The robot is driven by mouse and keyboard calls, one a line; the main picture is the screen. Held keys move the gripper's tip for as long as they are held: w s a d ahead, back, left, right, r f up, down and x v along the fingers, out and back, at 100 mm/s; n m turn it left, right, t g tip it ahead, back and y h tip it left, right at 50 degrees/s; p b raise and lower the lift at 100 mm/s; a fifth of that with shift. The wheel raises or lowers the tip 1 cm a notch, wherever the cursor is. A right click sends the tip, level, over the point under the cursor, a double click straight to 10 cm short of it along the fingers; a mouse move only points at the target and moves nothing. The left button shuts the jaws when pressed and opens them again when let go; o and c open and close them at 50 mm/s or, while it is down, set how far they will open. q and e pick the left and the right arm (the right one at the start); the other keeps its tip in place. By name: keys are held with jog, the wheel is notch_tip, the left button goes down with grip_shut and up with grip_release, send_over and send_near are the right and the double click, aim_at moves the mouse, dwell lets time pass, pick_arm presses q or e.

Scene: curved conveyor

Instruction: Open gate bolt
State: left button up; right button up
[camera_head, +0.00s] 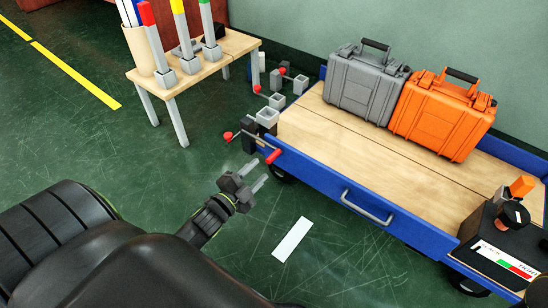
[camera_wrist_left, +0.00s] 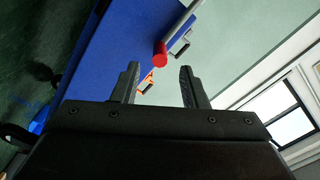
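The gate bolt ends in a red knob (camera_head: 273,156) at the left corner of the cart's blue gate (camera_head: 325,183). In the left wrist view the red knob (camera_wrist_left: 160,53) sits on a grey rod (camera_wrist_left: 175,20) against the blue panel. My left gripper (camera_head: 259,175) is open and empty, just below and left of the knob in the head view. In the left wrist view its two fingers (camera_wrist_left: 160,85) are spread, with the knob beyond their tips and apart from them. My right gripper is not in view.
A grey case (camera_head: 362,85) and an orange case (camera_head: 437,118) stand on the cart. A black device (camera_head: 492,238) is at its right corner. Grey blocks with red-knobbed levers (camera_head: 267,117) are beside the cart. A wooden table (camera_head: 205,68) is at the back left. A white strip (camera_head: 292,240) lies on the floor.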

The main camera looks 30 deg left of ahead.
aim_at(278, 152)
pick_arm(q)
jog(key=w, duration=0.8)
jog(key=shift+w+d, duration=0.25)
jog(key=shift+d, duration=0.05)
grip_shut()
